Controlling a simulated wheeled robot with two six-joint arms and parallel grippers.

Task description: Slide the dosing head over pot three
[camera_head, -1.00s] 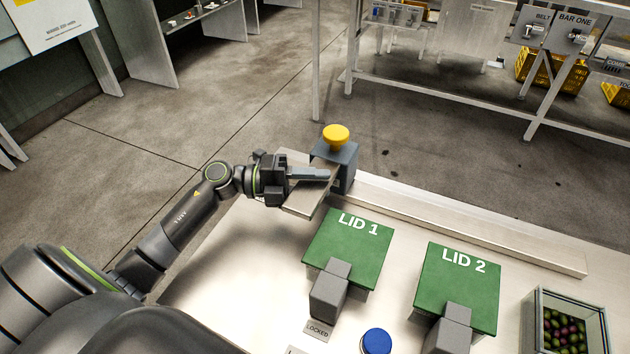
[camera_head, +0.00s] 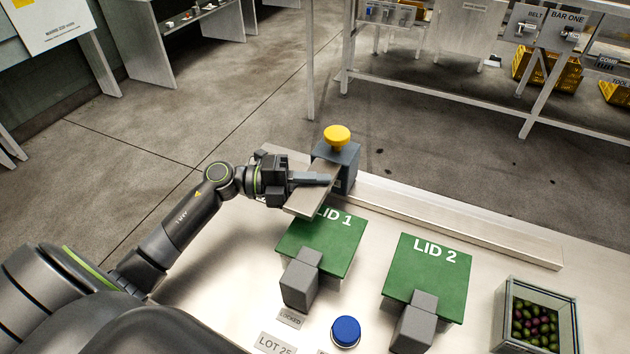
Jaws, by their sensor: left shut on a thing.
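The dosing head is a dark grey block (camera_head: 346,165) with a yellow knob (camera_head: 337,135) on top, seated on a pale rail (camera_head: 450,226) along the table's far edge. My left gripper (camera_head: 318,179) is shut on the dosing head's near side; the exact grip is hard to see. A pale plate (camera_head: 305,201) juts from the head toward me, its near end over the edge of lid 1 (camera_head: 322,247). Lid 2 (camera_head: 428,268) lies to the right. Both green lids have grey blocks at their front. I see no pot marked three. My right gripper is not in view.
A blue button (camera_head: 346,331) and small signs (camera_head: 290,318) lie at the table's front. A clear-walled bin (camera_head: 535,330) of dark and green fruit stands at the right. The rail right of the head is clear.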

